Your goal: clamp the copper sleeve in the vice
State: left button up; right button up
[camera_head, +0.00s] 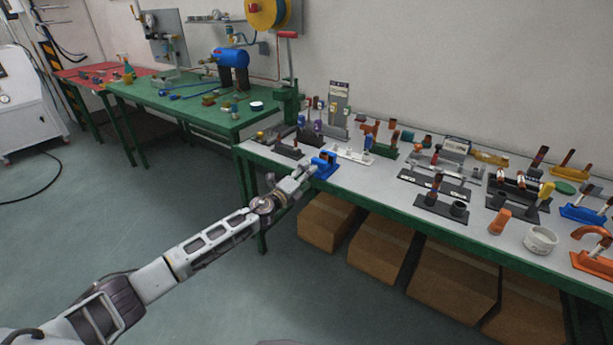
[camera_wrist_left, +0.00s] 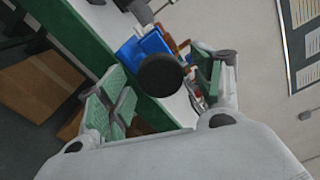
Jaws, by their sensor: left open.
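A small blue vice (camera_head: 326,165) stands at the near edge of the grey-topped bench. My left gripper (camera_head: 305,176) is close in front of it, open. In the left wrist view its green-padded fingers (camera_wrist_left: 165,98) are spread wide, with a dark round knob (camera_wrist_left: 160,75) showing between them. The blue vice body (camera_wrist_left: 143,48) is behind the knob. I cannot tell whether the fingers touch the knob. Brown pieces (camera_wrist_left: 184,52) show beyond the vice; I cannot tell whether one is the copper sleeve or sits in the jaws. My right gripper is out of view.
The grey-topped bench (camera_head: 372,183) carries several racks with tools and fittings, a copper-coloured cylinder (camera_head: 500,221) and a white ring-shaped part (camera_head: 541,240). Cardboard boxes (camera_head: 378,246) stand underneath. A green bench (camera_head: 185,113) is to the left. The floor in front is clear.

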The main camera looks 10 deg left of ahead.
pick_arm(q)
jog(key=n, duration=0.3)
jog(key=shift+n+p, duration=0.3)
jog(key=shift+n, duration=0.1)
jog(key=shift+c, duration=0.5)
jog(key=c, duration=1)
jog(key=shift+o, duration=0.2)
jog(key=shift+m, duration=1.4)
jog(key=m, duration=0.2)
jog(key=shift+m, duration=0.4)
